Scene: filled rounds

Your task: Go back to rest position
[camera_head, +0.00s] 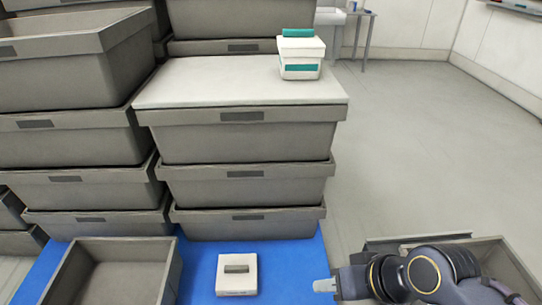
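My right gripper (323,285) comes in from the lower right, low over the blue surface (290,268). Its pale fingertip points left. Only a small part of the fingers shows, so I cannot tell whether it is open or shut, and I see nothing held in it. It is to the right of a white block with a slot in its top (237,282), with a gap between them. My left gripper is not in view.
Grey crates (245,140) stand stacked behind the blue surface. A white box with teal parts (301,52) sits on the pale top (200,84). An open crate (118,248) is at lower left; another (500,256) is partly behind my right arm. Floor at right is clear.

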